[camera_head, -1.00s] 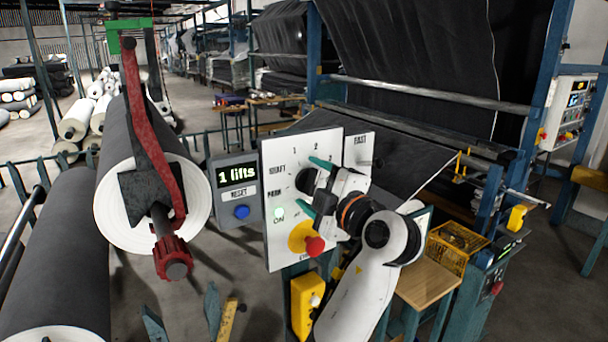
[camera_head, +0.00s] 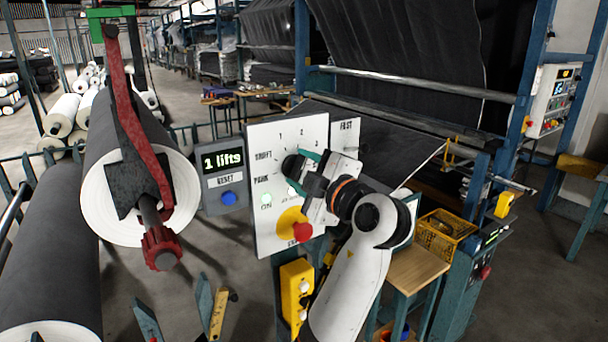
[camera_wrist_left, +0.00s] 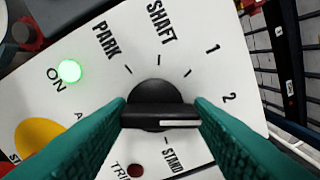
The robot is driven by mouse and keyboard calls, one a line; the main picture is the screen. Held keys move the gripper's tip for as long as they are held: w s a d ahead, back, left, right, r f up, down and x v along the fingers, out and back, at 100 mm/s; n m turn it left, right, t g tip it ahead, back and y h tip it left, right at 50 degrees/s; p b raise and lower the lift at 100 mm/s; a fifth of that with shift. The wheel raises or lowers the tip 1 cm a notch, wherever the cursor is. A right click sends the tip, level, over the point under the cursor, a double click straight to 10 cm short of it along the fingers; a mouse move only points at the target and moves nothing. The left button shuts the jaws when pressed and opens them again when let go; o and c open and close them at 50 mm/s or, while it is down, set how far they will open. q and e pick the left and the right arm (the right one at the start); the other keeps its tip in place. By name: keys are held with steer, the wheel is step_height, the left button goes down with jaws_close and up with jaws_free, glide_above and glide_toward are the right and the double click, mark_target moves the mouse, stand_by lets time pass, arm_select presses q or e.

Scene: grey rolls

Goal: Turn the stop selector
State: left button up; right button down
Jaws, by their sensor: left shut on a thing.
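The stop selector is a black round knob with a raised bar grip (camera_wrist_left: 160,104) on a white panel (camera_wrist_left: 90,75). A white line on the bar points right in the left wrist view. PARK, SHAFT, 1, 2 and STAND are printed around it. My left gripper (camera_wrist_left: 160,116) has its teal fingers on both ends of the bar and is shut on it; the fingers hide part of the dial. In the head view the left gripper (camera_head: 303,172) covers much of the knob (camera_head: 291,166) on the panel (camera_head: 262,150). My right gripper is not in view.
A green ON lamp (camera_wrist_left: 69,71) glows on the panel. A red button (camera_head: 302,232) on a yellow disc sits below the knob.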

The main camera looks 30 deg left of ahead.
arm_select(q)
steer(key=shift+f+m+b, duration=0.1)
steer(key=shift+m+b, duration=0.45)
steer(key=shift+m, duration=0.15)
steer(key=shift+m+b, duration=0.5)
steer(key=shift+m, duration=0.3)
steer(key=shift+w+m+b, duration=0.1)
steer(key=shift+m+b, duration=0.25)
steer(key=shift+m, duration=0.35)
steer(key=shift+m+b, duration=0.3)
steer(key=shift+m, duration=0.8)
steer(key=shift+r, duration=0.2)
steer(key=o, duration=1)
steer(key=shift+a+f, duration=0.1)
steer(key=shift+a, duration=0.05)
steer(key=shift+f, duration=0.1)
